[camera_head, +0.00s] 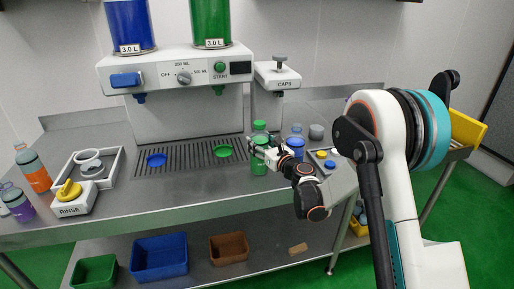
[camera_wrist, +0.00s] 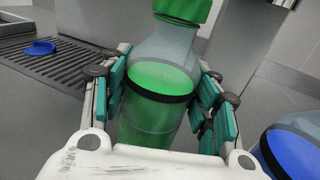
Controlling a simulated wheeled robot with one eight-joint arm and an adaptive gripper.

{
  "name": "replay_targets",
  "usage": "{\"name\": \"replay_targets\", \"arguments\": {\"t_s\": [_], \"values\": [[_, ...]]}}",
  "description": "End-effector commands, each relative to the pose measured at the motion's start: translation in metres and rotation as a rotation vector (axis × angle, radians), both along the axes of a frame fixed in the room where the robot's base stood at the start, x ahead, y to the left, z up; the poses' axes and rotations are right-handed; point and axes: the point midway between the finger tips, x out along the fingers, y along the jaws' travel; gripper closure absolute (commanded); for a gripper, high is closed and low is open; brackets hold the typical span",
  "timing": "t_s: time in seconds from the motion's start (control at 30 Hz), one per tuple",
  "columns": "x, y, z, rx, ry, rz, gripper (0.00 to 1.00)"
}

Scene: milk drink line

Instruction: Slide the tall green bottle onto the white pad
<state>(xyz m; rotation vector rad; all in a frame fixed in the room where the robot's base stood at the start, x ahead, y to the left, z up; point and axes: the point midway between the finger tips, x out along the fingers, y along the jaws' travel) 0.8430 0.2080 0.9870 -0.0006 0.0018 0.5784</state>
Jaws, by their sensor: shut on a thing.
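The tall green bottle (camera_head: 259,168) stands upright on the steel counter, to the right of the drip grate. It has a green cap, a clear upper part and green liquid inside. My gripper (camera_head: 262,156) reaches it from the right and is shut on it around the body. In the wrist view the bottle (camera_wrist: 150,118) stands between the two teal-padded fingers of my gripper (camera_wrist: 165,105), below its shoulder. I cannot make out a white pad in either view; the bottle, my gripper and my arm cover part of the counter there.
A blue bottle (camera_head: 296,143) stands close to the right of the green one, behind my wrist; it also shows in the wrist view (camera_wrist: 292,145). The caps machine (camera_head: 278,77) stands behind. The drip grate (camera_head: 190,159) with blue and green discs lies to the left.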

Motion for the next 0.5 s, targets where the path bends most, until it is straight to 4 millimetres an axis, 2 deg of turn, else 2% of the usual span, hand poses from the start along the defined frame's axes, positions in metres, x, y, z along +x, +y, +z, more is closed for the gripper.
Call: {"name": "replay_targets", "arguments": {"t_s": [0.13,0.5], "values": [[0.0091,-0.0036,0.0002,0.001,0.001,0.000,0.87],[0.0114,-0.0043,0.0007,0.001,0.001,0.000,0.87]]}}
